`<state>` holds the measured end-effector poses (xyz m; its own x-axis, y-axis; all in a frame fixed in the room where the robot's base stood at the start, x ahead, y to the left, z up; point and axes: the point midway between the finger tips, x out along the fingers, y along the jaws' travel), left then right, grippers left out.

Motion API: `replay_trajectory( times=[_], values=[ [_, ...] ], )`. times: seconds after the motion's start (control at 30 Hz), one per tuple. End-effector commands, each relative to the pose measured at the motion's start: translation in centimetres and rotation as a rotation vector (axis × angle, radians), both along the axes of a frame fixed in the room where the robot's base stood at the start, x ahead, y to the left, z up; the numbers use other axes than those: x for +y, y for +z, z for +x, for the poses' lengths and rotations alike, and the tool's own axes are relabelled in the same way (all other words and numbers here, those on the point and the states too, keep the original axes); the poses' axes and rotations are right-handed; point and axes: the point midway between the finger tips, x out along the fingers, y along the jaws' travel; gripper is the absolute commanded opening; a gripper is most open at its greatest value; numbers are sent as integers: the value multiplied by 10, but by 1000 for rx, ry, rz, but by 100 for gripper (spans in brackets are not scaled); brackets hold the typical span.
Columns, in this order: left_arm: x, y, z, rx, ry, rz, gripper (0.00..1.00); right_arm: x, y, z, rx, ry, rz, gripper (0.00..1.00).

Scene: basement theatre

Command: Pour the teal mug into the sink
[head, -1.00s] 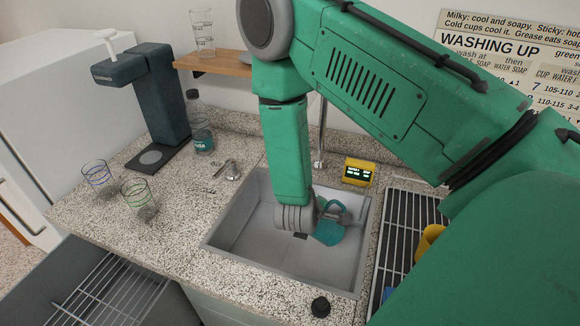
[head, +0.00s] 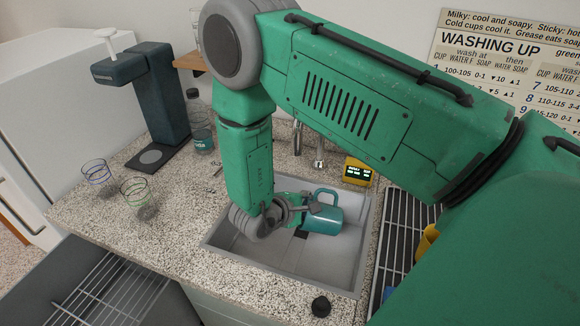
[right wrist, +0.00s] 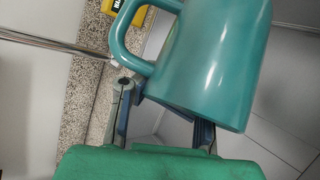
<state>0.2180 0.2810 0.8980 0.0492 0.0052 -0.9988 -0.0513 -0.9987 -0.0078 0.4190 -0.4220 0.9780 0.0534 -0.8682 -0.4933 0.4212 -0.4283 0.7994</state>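The teal mug (head: 325,222) is in the air over the grey sink (head: 225,241), tipped onto its side with its handle on top. My right gripper (head: 302,208), at the end of the arm from the right, is shut on the mug and holds it inside the sink's outline. In the right wrist view the mug (right wrist: 215,60) fills the upper right, its handle to the left, with the gripper fingers (right wrist: 165,112) at its lower edge. The mug's inside is hidden, and no stream of liquid shows. My left gripper is out of view.
The tap (head: 319,150) is partly hidden behind my arm. A yellow display box (head: 357,171) stands at the sink's back right corner. A drying rack (head: 400,228) with a yellow item (head: 426,241) is on the right. Glasses (head: 138,196) and a bottle (head: 202,128) stand left.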

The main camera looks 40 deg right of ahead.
Motion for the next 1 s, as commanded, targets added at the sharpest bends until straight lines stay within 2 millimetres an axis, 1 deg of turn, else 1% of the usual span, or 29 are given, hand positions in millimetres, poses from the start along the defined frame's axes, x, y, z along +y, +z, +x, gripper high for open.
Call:
replay_trajectory(
  times=[0.53, 1.0],
  values=[
    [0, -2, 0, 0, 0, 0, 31, 8, 2, 8, 65, 0, -64, 0],
    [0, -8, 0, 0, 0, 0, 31, 12, 5, 13, 156, 0, -150, 0]
  ],
)
